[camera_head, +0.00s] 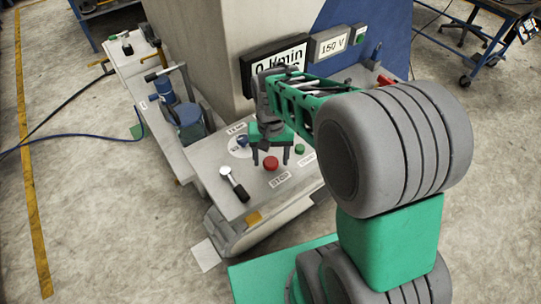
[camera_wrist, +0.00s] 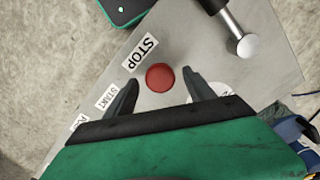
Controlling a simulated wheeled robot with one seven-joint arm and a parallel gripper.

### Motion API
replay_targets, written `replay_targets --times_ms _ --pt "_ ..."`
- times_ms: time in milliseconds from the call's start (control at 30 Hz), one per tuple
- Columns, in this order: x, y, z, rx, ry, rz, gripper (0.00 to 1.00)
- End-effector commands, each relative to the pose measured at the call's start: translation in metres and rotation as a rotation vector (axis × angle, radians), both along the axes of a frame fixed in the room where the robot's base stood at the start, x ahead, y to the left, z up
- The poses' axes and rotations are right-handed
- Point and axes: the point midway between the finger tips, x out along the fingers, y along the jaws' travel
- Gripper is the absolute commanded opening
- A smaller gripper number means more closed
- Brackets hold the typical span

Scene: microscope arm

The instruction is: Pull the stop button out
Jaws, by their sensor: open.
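The red stop button (camera_head: 271,163) sits on the sloped grey control panel (camera_head: 228,208), just above its STOP label (camera_head: 279,179). In the wrist view the round red button (camera_wrist: 160,77) lies ahead of and between my two fingertips. My gripper (camera_head: 270,162) is open and empty, with its fingers pointing down at the panel around the button's far side. In the wrist view the gripper (camera_wrist: 158,88) has one finger on each side of the button, with a gap to each. I cannot tell how high the fingertips are above the panel.
A lever with a silver knob (camera_head: 226,171) stands left of the button. A green button (camera_head: 300,149) and a blue knob (camera_head: 243,141) are close to my fingers. Display boxes (camera_head: 330,44) stand behind on the machine. The floor at left is mostly clear, crossed by a blue hose (camera_head: 70,137).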

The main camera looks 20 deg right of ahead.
Motion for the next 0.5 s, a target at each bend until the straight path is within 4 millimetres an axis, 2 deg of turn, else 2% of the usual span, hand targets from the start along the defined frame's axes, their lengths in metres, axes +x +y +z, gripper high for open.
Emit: replay_targets --times_ms 233,500 --pt "0.0001 0.0002 -0.0018 0.0 -0.001 0.001 0.63" --pt "0.0002 0.0003 -0.0016 0.0 -0.001 0.001 0.41"
